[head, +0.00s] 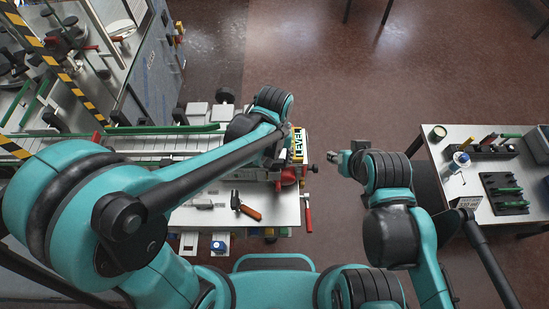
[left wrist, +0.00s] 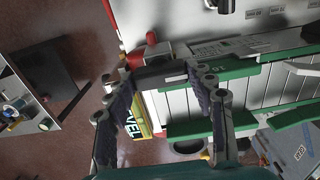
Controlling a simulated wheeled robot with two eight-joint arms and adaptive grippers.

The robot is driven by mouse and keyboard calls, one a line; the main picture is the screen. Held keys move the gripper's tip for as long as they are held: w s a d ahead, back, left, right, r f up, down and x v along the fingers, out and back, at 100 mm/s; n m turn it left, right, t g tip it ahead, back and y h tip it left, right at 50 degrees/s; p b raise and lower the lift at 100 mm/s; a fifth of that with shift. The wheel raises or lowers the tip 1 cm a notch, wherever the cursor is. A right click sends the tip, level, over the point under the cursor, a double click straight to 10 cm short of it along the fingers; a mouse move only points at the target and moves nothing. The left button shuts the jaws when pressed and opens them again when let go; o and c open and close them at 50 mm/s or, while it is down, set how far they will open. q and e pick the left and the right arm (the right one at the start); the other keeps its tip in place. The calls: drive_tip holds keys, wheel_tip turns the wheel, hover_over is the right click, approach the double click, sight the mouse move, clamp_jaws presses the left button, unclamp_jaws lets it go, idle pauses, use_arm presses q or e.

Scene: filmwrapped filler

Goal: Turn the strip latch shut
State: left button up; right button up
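My left gripper (left wrist: 157,82) is open in the left wrist view, its two dark fingers spread apart. A dark block with a light strip (left wrist: 168,77) shows between the fingertips, at the end of the slatted machine bed (left wrist: 190,106). I cannot tell whether this is the strip latch, or whether a finger touches it. In the head view my left wrist hangs over the right end of the bed (head: 150,144), and its fingers are mostly hidden. My right gripper (head: 338,162) is in free air right of the machine; its finger opening is too small to judge.
A red knob (left wrist: 151,38) is close by. A hammer (head: 245,206) and a red-handled lever (head: 308,213) are at the front shelf. A table with tools (head: 463,214) stands at right, with open floor between.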

use_arm(q)
drive_tip(key=shift+m, duration=0.3)
drive_tip(key=m+b, duration=0.1)
drive_tip(key=m, duration=0.2)
drive_tip(key=shift+m, duration=0.4)
drive_tip(key=m+b, duration=0.1)
drive_tip(key=m, duration=0.3)
drive_tip(key=shift+m, duration=0.3)
drive_tip(key=m, duration=0.4)
drive_tip(key=shift+b, duration=0.4)
drive_tip(key=shift+m, duration=2.5)
drive_tip(key=o, duration=1.2)
drive_tip(key=shift+c, duration=0.2)
drive_tip(key=shift+r, duration=0.1)
